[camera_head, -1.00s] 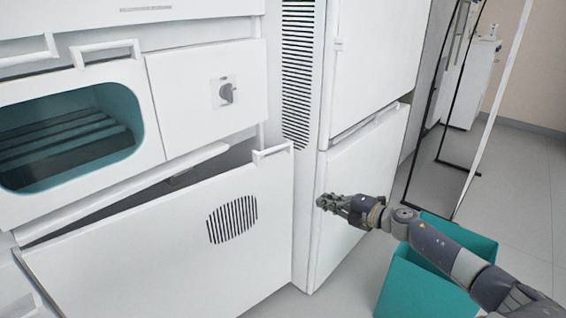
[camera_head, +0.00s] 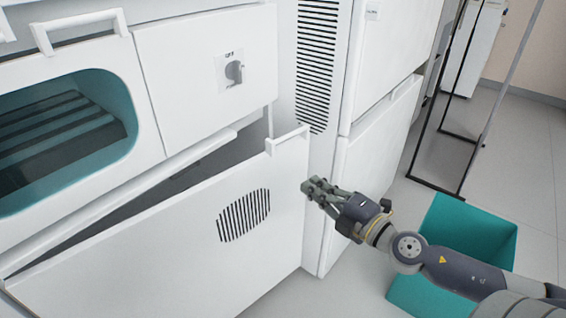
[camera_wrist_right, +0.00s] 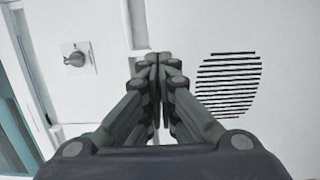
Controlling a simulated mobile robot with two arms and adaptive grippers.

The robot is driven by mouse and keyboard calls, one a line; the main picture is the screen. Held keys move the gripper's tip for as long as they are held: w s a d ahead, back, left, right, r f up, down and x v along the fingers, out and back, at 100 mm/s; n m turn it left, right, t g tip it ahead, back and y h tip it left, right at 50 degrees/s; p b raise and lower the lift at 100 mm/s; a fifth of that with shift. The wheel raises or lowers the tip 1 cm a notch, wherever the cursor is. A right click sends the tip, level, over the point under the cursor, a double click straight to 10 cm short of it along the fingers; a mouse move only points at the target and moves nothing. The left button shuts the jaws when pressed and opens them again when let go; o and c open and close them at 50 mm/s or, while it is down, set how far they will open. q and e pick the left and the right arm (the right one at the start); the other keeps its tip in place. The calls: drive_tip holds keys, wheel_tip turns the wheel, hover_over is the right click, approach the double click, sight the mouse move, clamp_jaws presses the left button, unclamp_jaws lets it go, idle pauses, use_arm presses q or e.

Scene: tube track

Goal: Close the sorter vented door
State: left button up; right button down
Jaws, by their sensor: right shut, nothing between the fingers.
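The sorter's vented door (camera_head: 170,240) is a white panel with a round slatted vent (camera_head: 244,215) and a white handle (camera_head: 288,139) at its upper right corner. It stands ajar, tilted outward, with a dark gap (camera_head: 200,170) along its top. The vent also shows at the right in the right wrist view (camera_wrist_right: 227,86). My right gripper (camera_head: 313,186) is shut and empty, close to the door's right edge, below the handle. I cannot tell whether it touches the door. My left gripper is out of view.
Above the door are a panel with a knob (camera_head: 235,72) and a teal-framed window (camera_head: 65,135). A white cabinet (camera_head: 345,190) stands to the right. A teal bin (camera_head: 465,235) sits on the floor behind my right arm. A dark frame (camera_head: 445,150) stands farther back.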

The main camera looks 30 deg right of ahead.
approach(275, 159)
drive_tip(key=w, duration=0.1)
drive_tip(key=shift+p+x, duration=0.35)
drive_tip(key=shift+x, duration=2.2)
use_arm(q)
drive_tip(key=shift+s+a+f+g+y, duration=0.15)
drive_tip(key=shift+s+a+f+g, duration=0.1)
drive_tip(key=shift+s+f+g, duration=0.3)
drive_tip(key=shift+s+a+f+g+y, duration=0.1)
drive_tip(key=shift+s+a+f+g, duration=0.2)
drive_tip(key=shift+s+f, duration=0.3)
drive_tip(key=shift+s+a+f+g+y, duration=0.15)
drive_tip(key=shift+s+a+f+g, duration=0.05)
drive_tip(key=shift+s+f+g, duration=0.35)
use_arm(e)
drive_tip(key=shift+w+a, duration=0.3)
drive_tip(key=shift+w, duration=0.15)
